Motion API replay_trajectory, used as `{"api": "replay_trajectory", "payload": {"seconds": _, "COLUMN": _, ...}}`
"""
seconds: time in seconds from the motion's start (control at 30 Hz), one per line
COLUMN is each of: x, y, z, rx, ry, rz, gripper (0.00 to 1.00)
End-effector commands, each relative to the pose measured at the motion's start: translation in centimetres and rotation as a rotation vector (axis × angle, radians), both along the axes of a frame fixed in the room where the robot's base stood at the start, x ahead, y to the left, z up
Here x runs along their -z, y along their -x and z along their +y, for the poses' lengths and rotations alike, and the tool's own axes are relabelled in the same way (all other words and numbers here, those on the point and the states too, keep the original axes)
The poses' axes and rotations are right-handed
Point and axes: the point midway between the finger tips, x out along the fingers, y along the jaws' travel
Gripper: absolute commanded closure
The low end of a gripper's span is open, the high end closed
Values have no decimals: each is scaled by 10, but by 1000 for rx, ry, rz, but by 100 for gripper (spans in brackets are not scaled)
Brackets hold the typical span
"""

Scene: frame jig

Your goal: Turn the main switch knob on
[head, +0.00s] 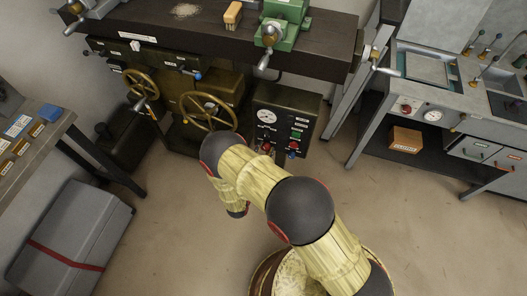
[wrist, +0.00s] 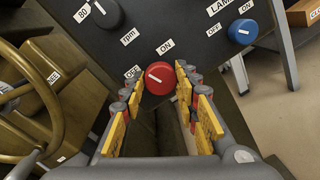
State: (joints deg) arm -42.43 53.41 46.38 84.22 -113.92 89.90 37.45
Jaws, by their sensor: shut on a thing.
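The main switch knob (wrist: 160,77) is a round red knob on a dark panel in the wrist view. An OFF label (wrist: 132,72) lies to its left and an ON label (wrist: 165,45) above it. Its white mark points left and slightly up, toward OFF. My gripper (wrist: 160,88) has one finger on each side of the knob and is shut on it. The fingertips partly cover the knob's sides. In the head view my arm reaches toward the dark control panel (head: 290,108); I cannot make out the gripper's hold there.
A blue lamp knob (wrist: 242,31) sits right of the red one, and a black rpm knob (wrist: 104,12) sits up left. A brass handwheel (wrist: 30,95) stands close on the left. A workbench (head: 190,25) is above. Open floor (head: 150,235) lies in front.

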Motion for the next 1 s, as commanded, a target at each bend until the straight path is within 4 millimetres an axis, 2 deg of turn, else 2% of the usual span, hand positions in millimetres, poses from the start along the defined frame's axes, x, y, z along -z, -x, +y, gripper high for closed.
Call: {"api": "replay_trajectory", "payload": {"seconds": 1.0, "x": 2, "y": 1, "z": -3, "rx": 3, "ry": -875, "rz": -316, "gripper": 94}}
